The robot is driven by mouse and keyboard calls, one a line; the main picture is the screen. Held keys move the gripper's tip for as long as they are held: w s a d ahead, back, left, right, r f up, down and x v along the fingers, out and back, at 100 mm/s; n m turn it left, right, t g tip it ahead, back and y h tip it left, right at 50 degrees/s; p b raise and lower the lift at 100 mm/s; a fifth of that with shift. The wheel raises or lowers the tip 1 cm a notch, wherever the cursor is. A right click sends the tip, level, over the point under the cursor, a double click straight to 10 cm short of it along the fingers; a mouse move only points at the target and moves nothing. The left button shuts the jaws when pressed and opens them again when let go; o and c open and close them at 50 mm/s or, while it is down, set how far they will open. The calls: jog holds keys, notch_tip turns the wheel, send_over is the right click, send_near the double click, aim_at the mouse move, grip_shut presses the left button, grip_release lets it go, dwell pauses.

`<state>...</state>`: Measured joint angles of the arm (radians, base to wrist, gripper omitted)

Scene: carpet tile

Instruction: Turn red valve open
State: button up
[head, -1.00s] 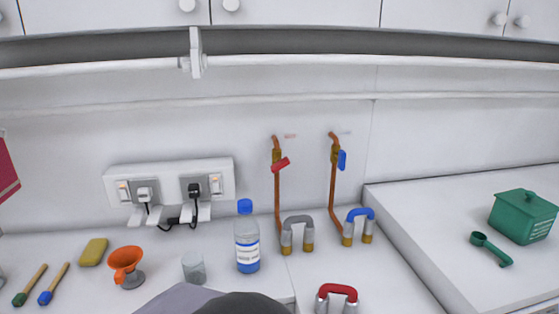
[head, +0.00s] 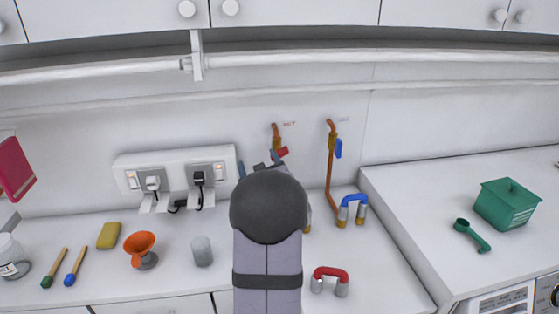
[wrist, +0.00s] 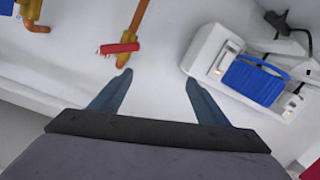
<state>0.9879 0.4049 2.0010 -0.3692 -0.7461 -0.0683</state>
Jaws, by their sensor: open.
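The red valve handle (head: 282,152) is on the left copper pipe on the back wall. It shows in the wrist view as a red bar (wrist: 118,48) lying across its copper pipe. My gripper (wrist: 158,78) is open and empty, with its two blue-grey fingers spread. In the wrist view the red handle lies just above and left of the left fingertip, outside the gap between the fingers. I cannot tell whether they touch. In the head view my arm hides the lower part of the left pipe and most of my gripper.
A blue valve (head: 338,148) is on the pipe to the right. A socket box (head: 135,162) with plugs and cords is at left. A blue ribbed thing (wrist: 252,82) overlaps it in the wrist view. A blue-topped pipe bend (head: 354,198) and a red-topped bend (head: 331,272) stand on the counter.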

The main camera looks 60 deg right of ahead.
jog(key=n+h+b, duration=0.1)
jog(key=n+b, duration=0.1)
send_near(280, 156)
jog(key=x, duration=0.4)
jog(key=shift+w+d+h+p, duration=0.2)
jog(key=shift+w+h+p, duration=0.15)
jog(key=shift+p, duration=0.15)
jog(key=shift+p+x, duration=1.6)
jog(key=shift+x, duration=1.6)
jog(key=shift+f, duration=0.15)
jog(key=c, duration=1.1)
jog(key=shift+o, duration=0.3)
